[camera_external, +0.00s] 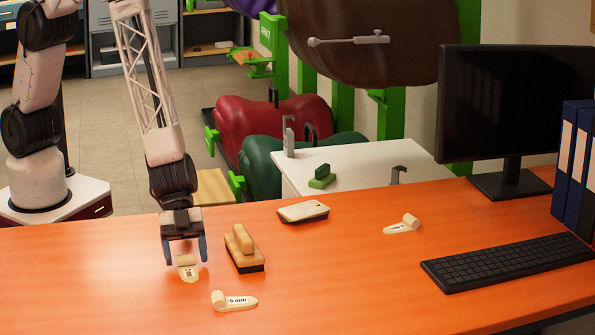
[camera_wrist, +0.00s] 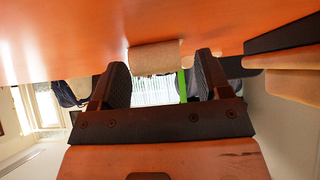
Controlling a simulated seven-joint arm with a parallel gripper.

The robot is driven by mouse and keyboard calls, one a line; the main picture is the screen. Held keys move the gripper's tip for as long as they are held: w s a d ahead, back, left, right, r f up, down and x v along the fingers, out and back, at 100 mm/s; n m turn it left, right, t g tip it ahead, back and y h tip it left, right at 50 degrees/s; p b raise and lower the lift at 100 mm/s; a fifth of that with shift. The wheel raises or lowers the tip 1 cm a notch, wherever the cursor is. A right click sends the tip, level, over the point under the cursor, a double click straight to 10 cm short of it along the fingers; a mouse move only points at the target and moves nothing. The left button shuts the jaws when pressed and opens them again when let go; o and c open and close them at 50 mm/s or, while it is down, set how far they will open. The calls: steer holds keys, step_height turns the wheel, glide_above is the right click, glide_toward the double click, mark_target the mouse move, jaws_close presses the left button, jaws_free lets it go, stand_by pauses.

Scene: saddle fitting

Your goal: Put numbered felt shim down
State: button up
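A cream felt shim (camera_external: 188,272) with a rolled grip and a small printed label lies on the orange table, directly below my gripper (camera_external: 185,258). My gripper points down with its two fingers spread, one on each side of the roll. In the wrist view the roll (camera_wrist: 153,57) shows between the fingertips (camera_wrist: 162,68), with a visible gap on its right; contact on the left is unclear. A second felt shim (camera_external: 238,302) marked in mm lies nearer the front. A third felt shim (camera_external: 402,226) lies farther right.
A wooden-handled brush-like block (camera_external: 244,250) stands close to the right of my gripper. A white-topped pad (camera_external: 303,212) lies behind it. A keyboard (camera_external: 508,262), monitor (camera_external: 515,105) and blue binders (camera_external: 573,165) occupy the right. The middle front of the table is clear.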

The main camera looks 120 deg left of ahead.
mark_target(183, 254)
steer(key=c, duration=0.9)
steer(key=shift+r, duration=0.1)
steer(key=shift+r, duration=1.05)
steer(key=shift+s+r, duration=0.4)
steer(key=shift+r, duration=0.3)
steer(key=s+a, duration=0.1)
steer(key=s, duration=0.4)
steer(key=s+a+r, duration=0.1)
steer(key=s, duration=0.4)
steer(key=s+a, duration=0.1)
steer(key=s, duration=0.3)
steer(key=shift+s+a+r, duration=0.15)
steer(key=shift+s, duration=0.25)
